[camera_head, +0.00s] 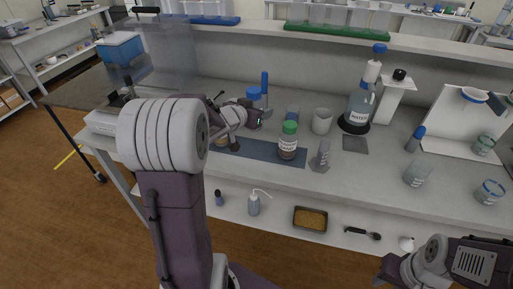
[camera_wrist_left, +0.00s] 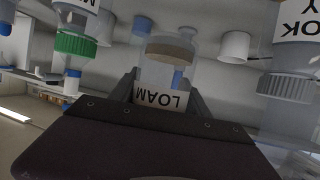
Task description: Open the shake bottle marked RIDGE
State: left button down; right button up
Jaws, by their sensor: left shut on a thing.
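My left gripper (camera_head: 254,117) is shut on a clear shake bottle, beside a blue cap (camera_head: 253,93) at the back left of the bench in the head view. In the left wrist view the bottle (camera_wrist_left: 165,75) sits upside down in the picture between the two fingers, with a brown layer of soil in it. Its label reads LOAM; any other word is hidden behind the gripper, so I cannot read RIDGE. Its own cap is hidden in the wrist view. My right gripper (camera_head: 386,277) is at the bottom right, away from the bench; its fingers are unclear.
A green-capped bottle (camera_head: 288,141) stands on the blue mat (camera_head: 262,151), right of my left gripper. A grey bottle (camera_head: 321,156), white cup (camera_head: 321,121) and WATER bottle (camera_head: 360,105) stand farther right. A tray of soil (camera_head: 310,217) is on the lower shelf.

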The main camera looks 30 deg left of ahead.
pick_arm(q)
jog(key=shift+a, duration=0.25)
notch_tip(320, 180, down, 5)
jog(key=b, duration=0.3)
jog(key=shift+s, duration=0.1)
notch_tip(320, 180, down, 4)
jog(key=b, duration=0.2)
jog(key=shift+d+f+b, duration=0.1)
jog(key=shift+b, duration=0.3)
jog(key=shift+f, duration=0.4)
jog(key=shift+r, duration=0.1)
